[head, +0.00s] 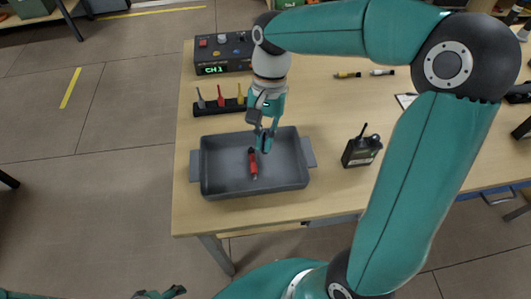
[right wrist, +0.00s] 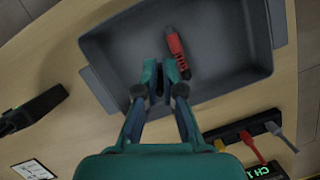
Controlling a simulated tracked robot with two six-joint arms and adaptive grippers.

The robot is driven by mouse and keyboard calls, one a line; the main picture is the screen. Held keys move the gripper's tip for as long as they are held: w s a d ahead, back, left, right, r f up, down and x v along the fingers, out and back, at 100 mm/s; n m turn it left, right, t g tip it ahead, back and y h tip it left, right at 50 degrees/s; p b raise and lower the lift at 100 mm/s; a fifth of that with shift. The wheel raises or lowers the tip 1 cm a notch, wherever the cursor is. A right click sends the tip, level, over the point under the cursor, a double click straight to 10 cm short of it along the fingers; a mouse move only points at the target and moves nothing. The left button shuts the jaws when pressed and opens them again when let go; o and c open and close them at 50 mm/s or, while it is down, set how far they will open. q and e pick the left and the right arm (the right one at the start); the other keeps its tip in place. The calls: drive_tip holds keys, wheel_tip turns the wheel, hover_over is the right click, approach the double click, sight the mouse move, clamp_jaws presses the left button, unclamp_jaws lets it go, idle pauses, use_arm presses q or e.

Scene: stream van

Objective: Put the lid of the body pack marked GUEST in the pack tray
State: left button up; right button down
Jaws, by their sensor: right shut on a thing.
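My right gripper (head: 264,140) is over the pack tray, pointing down. It is shut on a small dark piece, the lid (right wrist: 157,92), which is mostly hidden between the fingertips. The grey pack tray (head: 206,172) lies on the table and also fills the top of the right wrist view (right wrist: 100,58). A dark body pack (head: 361,152) with a short antenna stands right of the tray; I cannot read its marking. It also shows in the right wrist view (right wrist: 35,110). A part of my left gripper (head: 172,292) shows at the bottom edge; its jaws are unclear.
A red piece with a black end (head: 253,163) lies in the tray. Behind the tray are a dark rack (head: 208,109) with coloured plugs and a control box (head: 209,54) reading CH1. Two markers (head: 347,75) lie farther back. Bare table lies between tray and pack.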

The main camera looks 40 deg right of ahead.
drive_tip(key=shift+f, duration=2.85)
drive_tip(key=shift+b, duration=0.3)
drive_tip(key=c, duration=1.8)
unclamp_jaws()
drive_tip(key=shift+f, duration=0.15)
drive_tip(key=o, duration=0.5)
drive_tip(key=shift+r, duration=0.2)
drive_tip(key=p+v, duration=0.1)
drive_tip(key=v, duration=1.1)
drive_tip(key=shift+p, duration=0.4)
